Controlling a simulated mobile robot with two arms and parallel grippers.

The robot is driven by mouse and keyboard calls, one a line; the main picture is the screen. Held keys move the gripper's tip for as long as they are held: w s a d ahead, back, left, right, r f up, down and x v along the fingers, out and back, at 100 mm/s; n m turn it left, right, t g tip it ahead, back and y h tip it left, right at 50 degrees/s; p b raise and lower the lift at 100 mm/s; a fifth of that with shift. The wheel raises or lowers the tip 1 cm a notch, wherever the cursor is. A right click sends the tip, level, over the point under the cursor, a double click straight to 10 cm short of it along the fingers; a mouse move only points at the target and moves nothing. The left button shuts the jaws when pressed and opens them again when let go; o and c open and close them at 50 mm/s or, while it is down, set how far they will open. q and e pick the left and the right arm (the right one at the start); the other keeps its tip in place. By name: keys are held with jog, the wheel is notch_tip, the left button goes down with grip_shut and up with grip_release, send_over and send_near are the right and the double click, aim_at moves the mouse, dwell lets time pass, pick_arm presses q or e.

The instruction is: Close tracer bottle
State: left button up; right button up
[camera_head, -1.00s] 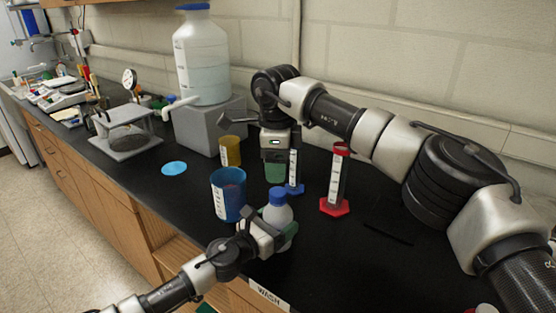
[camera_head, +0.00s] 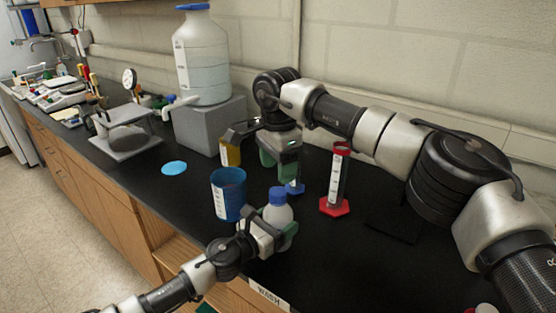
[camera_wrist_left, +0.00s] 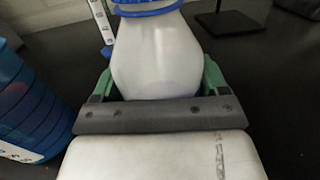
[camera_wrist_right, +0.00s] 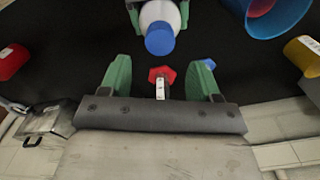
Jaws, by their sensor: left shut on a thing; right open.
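The tracer bottle (camera_head: 280,212) is white with a blue cap (camera_head: 277,195) on its top, and stands upright near the counter's front edge. My left gripper (camera_head: 278,236) is shut around its body. The left wrist view shows the bottle (camera_wrist_left: 157,55) between the green fingers; its top is cut off. My right gripper (camera_head: 281,168) is open and empty, behind and above the bottle. In the right wrist view the bottle's blue cap (camera_wrist_right: 159,39) lies beyond the open fingers (camera_wrist_right: 161,78), apart from them.
A blue cup (camera_head: 228,196) stands left of the bottle. A blue-based cylinder (camera_head: 294,188) is mostly hidden behind my right gripper, with a red cylinder (camera_head: 338,180) to its right. A yellow container (camera_head: 231,153) and grey block (camera_head: 210,126) stand behind. Counter right of the bottle is mostly clear.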

aim_at(278, 191)
notch_tip(278, 191, down, 7)
jog(key=shift+r, duration=0.1)
dwell(0.4)
jog(key=c, duration=0.9)
jog(key=m, duration=0.5)
jog(key=shift+m, duration=0.3)
jog(key=shift+c, duration=0.2)
jog(key=m, duration=0.4)
jog(key=shift+m, duration=0.3)
jog(key=m, duration=0.7)
jog(key=shift+m, duration=0.4)
jog(key=o, duration=1)
